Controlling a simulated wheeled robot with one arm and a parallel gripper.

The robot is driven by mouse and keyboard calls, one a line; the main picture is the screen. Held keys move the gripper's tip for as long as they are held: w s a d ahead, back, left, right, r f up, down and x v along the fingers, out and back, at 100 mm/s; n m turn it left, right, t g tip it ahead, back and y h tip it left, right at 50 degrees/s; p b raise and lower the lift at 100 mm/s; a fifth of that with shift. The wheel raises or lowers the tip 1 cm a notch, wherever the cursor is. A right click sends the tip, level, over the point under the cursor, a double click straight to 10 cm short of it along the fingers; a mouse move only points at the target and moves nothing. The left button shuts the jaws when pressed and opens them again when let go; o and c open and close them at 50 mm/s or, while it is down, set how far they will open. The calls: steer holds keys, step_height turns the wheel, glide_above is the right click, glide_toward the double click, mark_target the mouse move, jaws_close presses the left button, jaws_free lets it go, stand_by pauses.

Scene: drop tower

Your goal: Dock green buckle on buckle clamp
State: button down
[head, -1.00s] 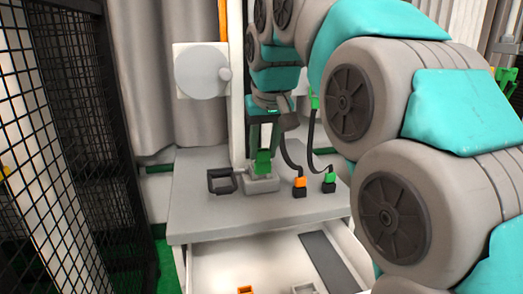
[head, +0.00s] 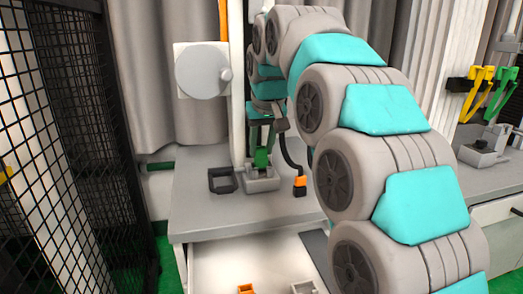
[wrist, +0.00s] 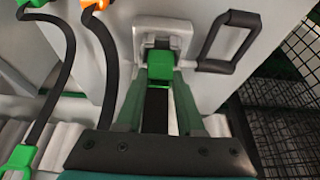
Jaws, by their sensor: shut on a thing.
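The green buckle (wrist: 160,68) is a small green block with a black strap running back from it in the wrist view. My gripper (wrist: 162,80) is shut on it, its two dark green fingers on either side. The buckle clamp (wrist: 182,35) is a pale grey fixture around the buckle's far end; how deep the buckle sits in it I cannot tell. In the head view my gripper (head: 262,160) points down at the grey clamp (head: 262,184) on the bench. The buckle is not clear there.
A black open frame (head: 221,180) stands left of the clamp. An orange plug (head: 299,186) with a black cable is to its right. A dark mesh fence (head: 70,120) is at left. A drawer (head: 225,262) is open below. Yellow (head: 475,92) and green (head: 502,95) holders hang at right.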

steer(key=shift+f, duration=0.6)
steer(key=shift+f, duration=0.15)
steer(key=c, duration=0.5)
jaws_free()
steer(key=p+v, duration=0.1)
steer(key=v, duration=1.1)
steer(key=shift+s, duration=0.1)
